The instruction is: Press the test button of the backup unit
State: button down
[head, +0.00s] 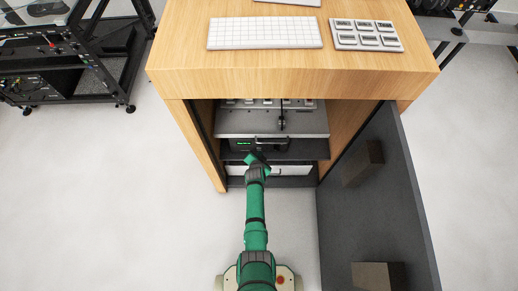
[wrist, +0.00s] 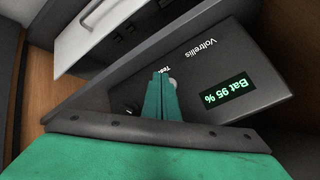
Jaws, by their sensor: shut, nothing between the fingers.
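The backup unit (wrist: 200,110) is a dark grey box marked "Voltrellis". Its green display reads "Bat 95 %", upside down in the wrist view. In the head view the unit (head: 270,144) sits on a cabinet shelf, partly hidden by my arm. A small round pale button (wrist: 173,84) shows right beside my fingertips, partly covered by them, with a partly hidden label that seems to start with "Tes". My gripper (wrist: 162,74) is shut and empty, in front of the unit's face. I cannot tell whether it touches the button. My gripper (head: 257,159) also shows in the head view.
The wooden desk (head: 300,83) stands above the open cabinet, with a keyboard (head: 265,33) and a button pad (head: 366,36) on top. The dark cabinet door (head: 385,215) stands open at right. A white-fronted device (wrist: 92,28) is close to the unit.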

jog(key=shift+s, duration=0.3)
jog(key=shift+a, duration=0.1)
jog(key=s, duration=0.4)
jog(key=shift+s, duration=0.4)
jog(key=shift+s, duration=0.1)
dwell(0.7)
